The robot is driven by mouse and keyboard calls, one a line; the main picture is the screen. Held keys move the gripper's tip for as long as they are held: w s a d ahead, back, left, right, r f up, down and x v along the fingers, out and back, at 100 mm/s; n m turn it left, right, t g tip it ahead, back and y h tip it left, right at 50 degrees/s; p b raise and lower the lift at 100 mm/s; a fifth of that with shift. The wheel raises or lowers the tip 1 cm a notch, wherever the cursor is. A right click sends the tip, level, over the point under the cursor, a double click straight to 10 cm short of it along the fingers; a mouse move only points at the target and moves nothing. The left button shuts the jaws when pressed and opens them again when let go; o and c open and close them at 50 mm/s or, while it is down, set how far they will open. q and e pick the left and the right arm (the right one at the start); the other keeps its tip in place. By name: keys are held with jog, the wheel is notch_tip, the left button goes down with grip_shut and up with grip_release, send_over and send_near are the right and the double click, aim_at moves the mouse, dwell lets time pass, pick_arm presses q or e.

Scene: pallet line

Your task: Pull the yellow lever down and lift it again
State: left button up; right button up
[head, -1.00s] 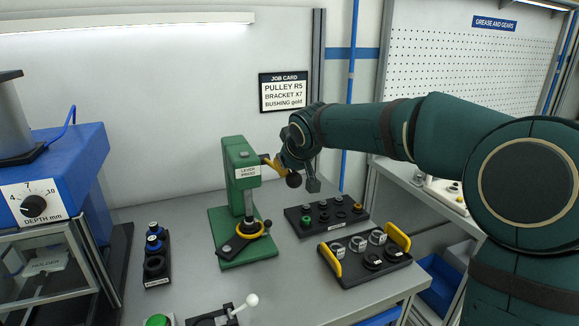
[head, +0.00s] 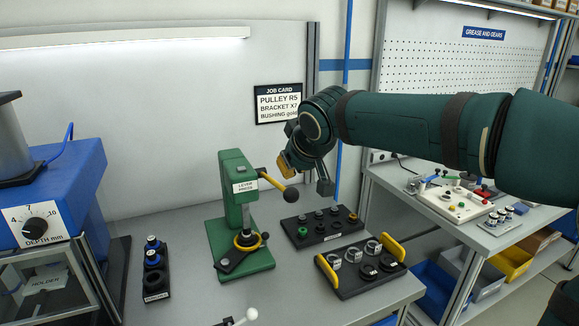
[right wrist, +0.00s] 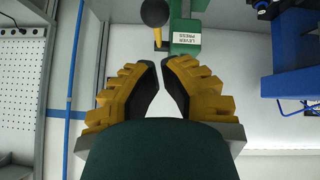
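The green lever press (head: 232,205) stands on the bench. Its yellow lever (head: 271,180) slants down to the right from the head and ends in a black ball knob (head: 290,195). My right gripper (head: 285,162) is above and beside the lever, apart from it. In the right wrist view my right gripper (right wrist: 160,68) shows a narrow gap between its yellow, black-padded fingers, with nothing in it. Beyond the fingertips are the black knob (right wrist: 155,12), a short piece of the yellow lever (right wrist: 158,38) and the press label. My left gripper is not in view.
A black tray with round parts (head: 322,226) and a yellow-handled tray (head: 350,284) lie right of the press. A narrow black rack (head: 155,270) and a blue machine (head: 70,190) stand to its left. A white-knobbed lever (head: 250,314) is at the front.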

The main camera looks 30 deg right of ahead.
jog(key=o, duration=0.5)
jog(key=shift+s, duration=0.25)
jog(key=o, duration=0.5)
jog(key=shift+a+f, duration=0.15)
jog(key=shift+f, duration=0.05)
jog(key=f+t, duration=0.1)
jog(key=a+f+n+y, duration=0.1)
jog(key=f, duration=0.1)
jog(key=a+f+t+y+b, duration=0.1)
jog(key=shift+w+a+f+n+t, duration=0.2)
jog(key=shift+n+t, duration=0.1)
jog(key=shift+n, duration=0.1)
jog(key=t+h+b, duration=0.2)
jog(key=t, duration=0.5)
send_near(292, 196)
jog(key=shift+m, duration=0.4)
jog(key=w, duration=0.4)
jog(key=w+d+b, duration=0.1)
jog(key=w, duration=0.9)
jog(key=shift+d+f, duration=0.15)
jog(key=shift+f, duration=0.05)
jog(key=shift+s, duration=0.1)
grip_shut()
